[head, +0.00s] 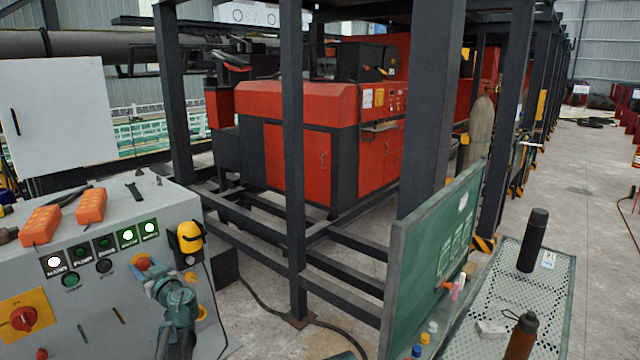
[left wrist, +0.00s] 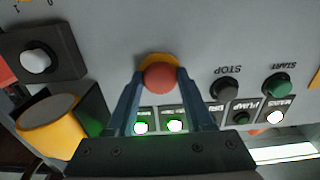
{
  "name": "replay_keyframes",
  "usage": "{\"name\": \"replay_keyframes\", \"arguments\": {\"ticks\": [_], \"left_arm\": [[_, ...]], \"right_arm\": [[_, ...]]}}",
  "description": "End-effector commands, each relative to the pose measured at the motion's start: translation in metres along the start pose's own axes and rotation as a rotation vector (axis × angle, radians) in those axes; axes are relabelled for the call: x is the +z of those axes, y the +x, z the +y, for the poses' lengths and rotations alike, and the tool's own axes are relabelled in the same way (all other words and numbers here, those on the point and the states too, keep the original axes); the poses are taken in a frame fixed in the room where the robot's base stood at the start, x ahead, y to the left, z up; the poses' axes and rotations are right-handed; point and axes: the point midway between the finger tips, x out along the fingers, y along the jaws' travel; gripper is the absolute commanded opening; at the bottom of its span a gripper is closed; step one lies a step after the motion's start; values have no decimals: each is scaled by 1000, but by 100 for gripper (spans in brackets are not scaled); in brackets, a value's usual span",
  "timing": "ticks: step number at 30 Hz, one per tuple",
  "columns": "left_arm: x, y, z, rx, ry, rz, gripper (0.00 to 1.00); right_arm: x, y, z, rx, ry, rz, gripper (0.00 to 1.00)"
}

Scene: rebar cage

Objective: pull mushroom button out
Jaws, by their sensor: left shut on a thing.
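The red mushroom button (head: 143,263) with its yellow collar sits on the sloped front of the grey control console (head: 100,315). In the left wrist view the red button (left wrist: 160,78) lies between my fingertips, with part of the yellow collar showing above it. My left gripper (head: 150,272) is shut on the button's head, one finger on each side. In the head view the gripper partly hides the button, so how far it stands out is hard to tell. My right gripper is not in view.
Lit buttons (head: 128,235) and a yellow device (head: 189,237) are close by on the console. A red rotary switch (head: 23,318) is at lower left. Two orange pendants (head: 91,205) lie on top. A green board (head: 437,255) and perforated table (head: 480,345) stand to the right.

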Motion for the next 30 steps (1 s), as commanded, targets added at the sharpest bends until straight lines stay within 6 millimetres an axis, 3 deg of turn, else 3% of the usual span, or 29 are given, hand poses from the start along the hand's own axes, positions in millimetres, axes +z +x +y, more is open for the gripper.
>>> {"name": "replay_keyframes", "arguments": {"ticks": [30], "left_arm": [[0, -10, 0, -1, 0, 0, 0]], "right_arm": [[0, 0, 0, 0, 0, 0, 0]]}}
